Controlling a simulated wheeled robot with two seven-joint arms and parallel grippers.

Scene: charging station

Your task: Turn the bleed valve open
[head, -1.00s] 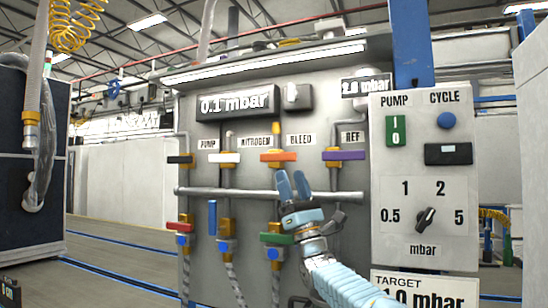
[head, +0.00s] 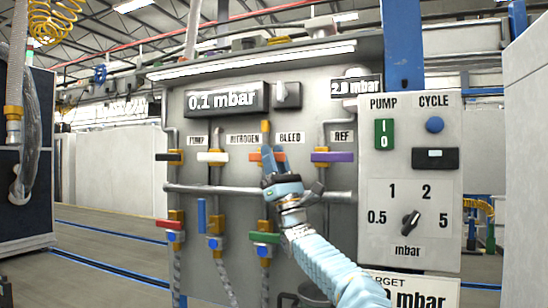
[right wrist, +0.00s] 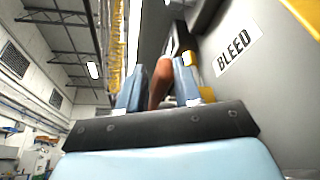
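The bleed valve's orange handle (head: 280,156) lies sideways on the panel beside the BLEED label, partly hidden by my right gripper. My right gripper (head: 266,155) is at this handle, in front of the panel. In the right wrist view the orange handle (right wrist: 160,84) stands between the two blue-grey fingers (right wrist: 158,88). The fingers look open around it, with a narrow space; whether either touches it is hard to tell. The BLEED label (right wrist: 234,52) shows to the right there. My left gripper is not in view.
The white nitrogen handle (head: 213,157) is to the left and the purple REF handle (head: 332,157) to the right. A horizontal pipe (head: 225,190) crosses the panel below. The green handle (head: 264,238) sits lower. The gauge display (head: 221,99) reads 0.1 mbar.

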